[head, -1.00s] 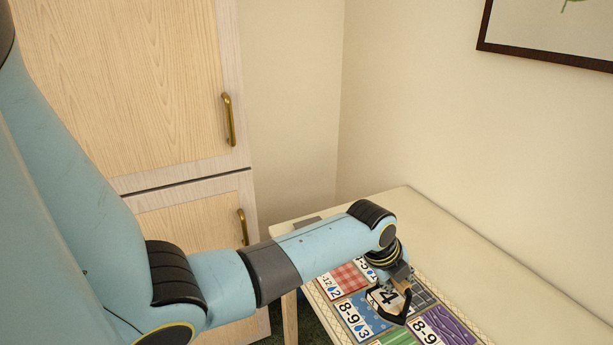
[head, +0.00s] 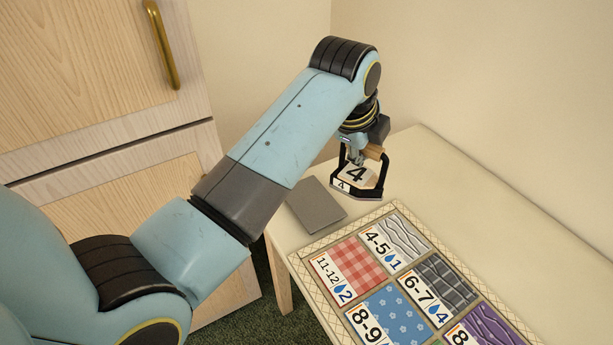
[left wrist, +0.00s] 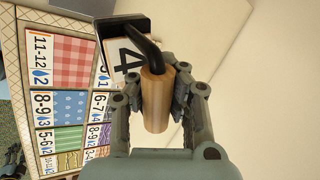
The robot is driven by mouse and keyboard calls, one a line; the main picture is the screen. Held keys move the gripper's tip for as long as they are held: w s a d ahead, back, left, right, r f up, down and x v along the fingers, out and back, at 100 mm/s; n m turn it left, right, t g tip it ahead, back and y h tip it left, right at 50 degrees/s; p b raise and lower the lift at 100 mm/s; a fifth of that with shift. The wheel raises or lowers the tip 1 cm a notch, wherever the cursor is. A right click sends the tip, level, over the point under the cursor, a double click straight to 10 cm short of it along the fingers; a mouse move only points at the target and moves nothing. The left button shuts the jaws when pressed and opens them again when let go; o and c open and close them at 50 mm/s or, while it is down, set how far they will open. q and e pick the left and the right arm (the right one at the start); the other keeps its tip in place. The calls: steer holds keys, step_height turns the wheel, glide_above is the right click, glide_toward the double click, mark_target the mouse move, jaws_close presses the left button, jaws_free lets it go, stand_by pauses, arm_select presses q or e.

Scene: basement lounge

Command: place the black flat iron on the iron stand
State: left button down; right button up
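The black flat iron, with a wooden handle (head: 374,152) and a face marked 4, hangs from my left gripper (head: 358,154) in the head view. The gripper's fingers are around the handle. The left wrist view shows the handle (left wrist: 155,100) between the fingers (left wrist: 152,88), with a black bent neck running to the iron. A plain grey flat plate, which looks like the iron stand (head: 316,206), lies at the table's left edge. The iron is up and to the right of the plate in the picture, apart from it. My right gripper is out of view.
A patterned board (head: 309,256) with numbered fabric-like squares covers the near part of the cream table (head: 470,185). The table is bare behind the board and along the wall.

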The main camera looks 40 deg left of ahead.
arm_select(q)
steer(key=a+f, duration=0.6)
steer(key=a, duration=0.1)
steer(key=a+f, duration=0.3)
steer(key=shift+s+a+f+p, duration=0.2)
steer(key=shift+s+a+p, duration=0.05)
steer(key=shift+s+p, duration=0.15)
steer(key=shift+f, duration=0.35)
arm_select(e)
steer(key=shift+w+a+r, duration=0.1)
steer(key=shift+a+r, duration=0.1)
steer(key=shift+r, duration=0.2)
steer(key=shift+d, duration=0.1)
arm_select(q)
steer(key=shift+f, duration=0.1)
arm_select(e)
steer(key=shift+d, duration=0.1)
arm_select(q)
steer(key=c, duration=2)
jaws_free()
steer(key=shift+f, duration=0.1)
steer(key=o, duration=0.5)
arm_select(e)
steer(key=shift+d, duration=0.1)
